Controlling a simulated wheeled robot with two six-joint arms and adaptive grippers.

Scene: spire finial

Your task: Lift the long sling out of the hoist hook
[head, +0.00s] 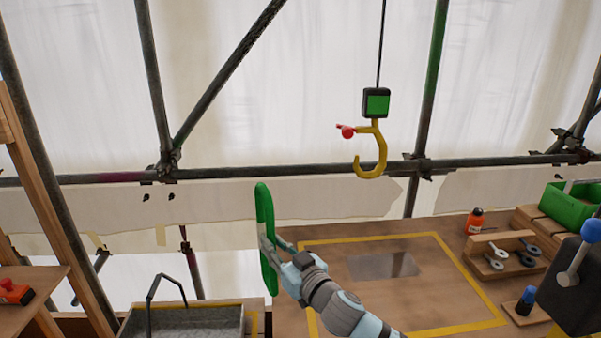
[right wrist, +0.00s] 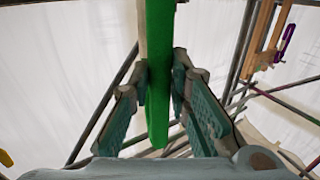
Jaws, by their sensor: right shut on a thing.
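The hoist hook (head: 372,155) is yellow and hangs from a green and black block (head: 376,103) on a cable. Its bowl is empty, and a red latch or tab (head: 347,131) sticks out at its left. The long sling (head: 265,235) is a green upright loop, left of the hook and apart from it. My right gripper (head: 272,250) is shut on the sling. In the right wrist view the sling (right wrist: 158,80) runs between the two fingers (right wrist: 165,95). My left gripper is in neither view.
The deck has a yellow-taped square (head: 400,243) around a grey plate. At right are a wooden rack with shackles (head: 500,258), a red bottle (head: 474,221) and a green box (head: 570,205). Scaffold tubes cross behind.

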